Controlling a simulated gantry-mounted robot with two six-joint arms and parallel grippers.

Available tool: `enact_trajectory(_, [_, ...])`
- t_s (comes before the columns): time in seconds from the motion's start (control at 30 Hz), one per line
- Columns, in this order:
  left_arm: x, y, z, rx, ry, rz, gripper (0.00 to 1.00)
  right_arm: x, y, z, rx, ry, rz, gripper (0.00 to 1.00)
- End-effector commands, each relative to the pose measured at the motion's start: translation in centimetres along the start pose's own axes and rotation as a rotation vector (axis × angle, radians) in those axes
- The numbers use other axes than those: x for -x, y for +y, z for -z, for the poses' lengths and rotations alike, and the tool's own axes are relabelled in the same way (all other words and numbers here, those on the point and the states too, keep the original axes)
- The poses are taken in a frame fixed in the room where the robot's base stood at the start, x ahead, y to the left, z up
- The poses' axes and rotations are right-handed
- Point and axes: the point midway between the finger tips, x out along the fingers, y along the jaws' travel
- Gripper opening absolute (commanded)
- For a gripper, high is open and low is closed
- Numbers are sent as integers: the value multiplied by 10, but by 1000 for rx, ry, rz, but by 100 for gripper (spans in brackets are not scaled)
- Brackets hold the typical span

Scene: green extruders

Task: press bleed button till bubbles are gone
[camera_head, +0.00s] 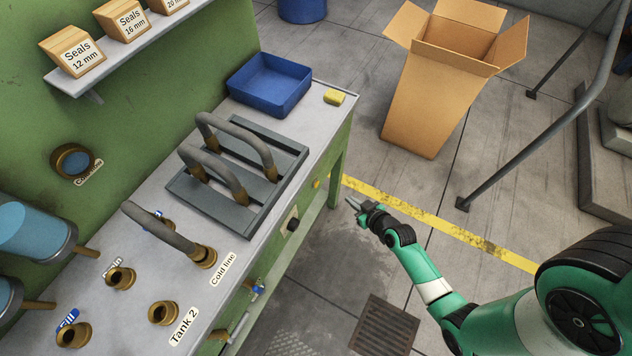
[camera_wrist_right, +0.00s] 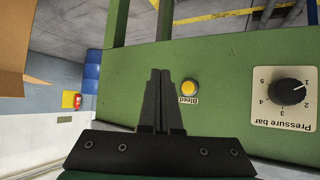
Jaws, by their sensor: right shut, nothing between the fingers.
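The yellow bleed button (camera_wrist_right: 189,88) is on the green bench front, its "Bleed" label upside down in the right wrist view. In the head view the button (camera_head: 317,184) shows small near the bench's right end. My right gripper (camera_head: 352,203) is shut and empty, in front of the bench and apart from it. In the wrist view its fingertips (camera_wrist_right: 159,72) appear just left of the button. A round blue sight glass (camera_head: 77,162) is set in the green wall; I cannot make out bubbles in it. My left gripper is not in view.
A pressure knob (camera_wrist_right: 286,92) is beside the button. A cardboard box (camera_head: 425,110) and a railing (camera_head: 535,135) stand beyond.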

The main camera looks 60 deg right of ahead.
Motion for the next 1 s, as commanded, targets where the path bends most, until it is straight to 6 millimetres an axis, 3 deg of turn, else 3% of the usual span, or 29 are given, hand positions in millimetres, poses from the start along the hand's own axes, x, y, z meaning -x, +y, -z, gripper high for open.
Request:
enact_trajectory(0.43, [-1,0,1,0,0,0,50,-6,-4,5,1,0,2,0])
enact_trajectory(1.0, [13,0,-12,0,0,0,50,-57,-41,41,1,2,2,0])
